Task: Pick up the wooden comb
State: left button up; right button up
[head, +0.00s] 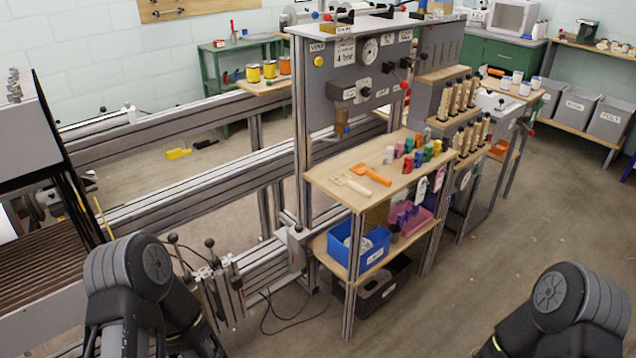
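A pale wooden tool (355,187), which looks like the wooden comb, lies flat near the front left edge of the wooden bench top (328,172). One end seems to have thin tines, but it is too small to tell clearly. An orange tool with a broad head (371,174) lies just behind and to the right of it. Neither tool is touched by a gripper. My arms show only as dark links at the lower left and lower right. Both grippers are outside the picture.
Several coloured spools or blocks (409,148) stand on the bench's right part. A grey control panel (345,75) rises behind. A blue bin (359,247) sits on the shelf below. Metal rails (190,197) run to the left. The floor in front right is clear.

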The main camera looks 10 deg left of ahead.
aim_at(341, 179)
jog(key=i+l+u, duration=0.4)
jog(key=l, duration=0.25)
jog(key=l+u, duration=0.15)
jog(key=l, duration=0.15)
jog(key=i+l+u, duration=0.2)
jog(key=l, duration=0.2)
jog(key=i+l, duration=0.15)
jog(key=l, duration=0.35)
jog(key=i+l, duration=0.1)
jog(key=l, duration=0.45)
jog(key=i+l+u, duration=0.1)
jog(key=l, duration=0.4)
jog(key=i+l, duration=0.15)
jog(key=l, duration=0.4)
jog(key=i+l, duration=0.1)
jog(key=l, duration=0.4)
jog(key=u, duration=0.05)
